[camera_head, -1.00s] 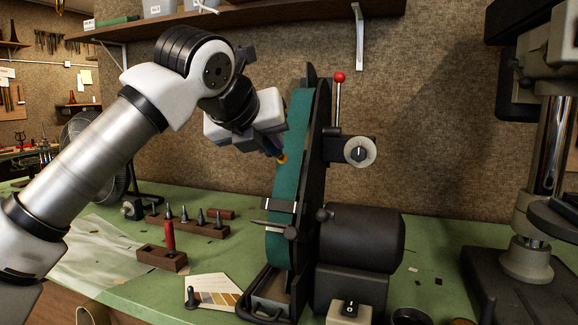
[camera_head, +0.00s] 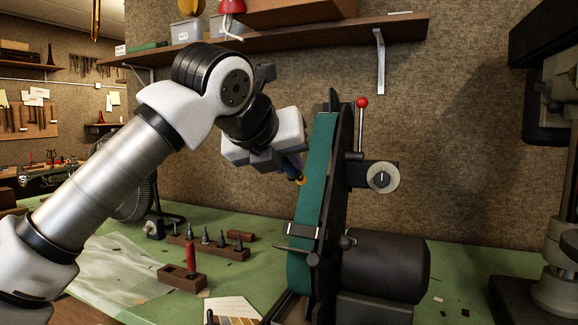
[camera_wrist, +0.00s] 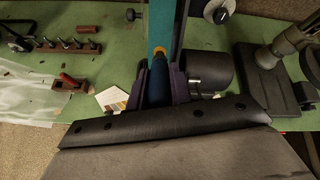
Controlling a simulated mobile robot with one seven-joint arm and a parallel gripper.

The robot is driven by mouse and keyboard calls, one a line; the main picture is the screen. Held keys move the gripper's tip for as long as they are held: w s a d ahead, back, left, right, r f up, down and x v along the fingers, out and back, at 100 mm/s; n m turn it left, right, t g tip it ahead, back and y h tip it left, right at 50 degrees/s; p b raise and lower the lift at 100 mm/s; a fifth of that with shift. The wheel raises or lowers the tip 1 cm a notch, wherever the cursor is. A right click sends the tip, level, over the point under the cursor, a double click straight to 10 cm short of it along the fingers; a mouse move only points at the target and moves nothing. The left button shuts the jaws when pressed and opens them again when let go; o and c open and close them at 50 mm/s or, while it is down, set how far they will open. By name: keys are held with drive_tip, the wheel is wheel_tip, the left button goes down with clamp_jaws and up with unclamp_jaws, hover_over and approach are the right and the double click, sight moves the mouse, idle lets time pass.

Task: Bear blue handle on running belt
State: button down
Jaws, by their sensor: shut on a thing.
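My gripper (camera_head: 290,162) is shut on a blue handle (camera_wrist: 158,82), which has a yellow-orange end. The handle (camera_head: 293,165) points toward the teal belt (camera_head: 318,185) of the upright belt sander. In the head view the yellow end lies right at the belt's left edge, above the small work rest. In the wrist view the yellow end overlaps the belt (camera_wrist: 160,22). I cannot tell whether it touches the belt, or whether the belt is running. The jaws hide part of the handle.
The sander has a red-knobbed lever (camera_head: 362,103), a dial (camera_head: 382,177) and a dark motor (camera_head: 385,270). A brown holder (camera_head: 182,278) with a red tool and a rack of pointed tools (camera_head: 207,248) stand left. A drill press (camera_head: 553,240) stands right.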

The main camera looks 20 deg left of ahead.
sight(298, 176)
drive_tip(key=shift+b+x, duration=0.45)
drive_tip(key=shift+x, duration=1.85)
drive_tip(key=shift+x, duration=1)
drive_tip(key=shift+b, duration=0.75)
idle(0.8)
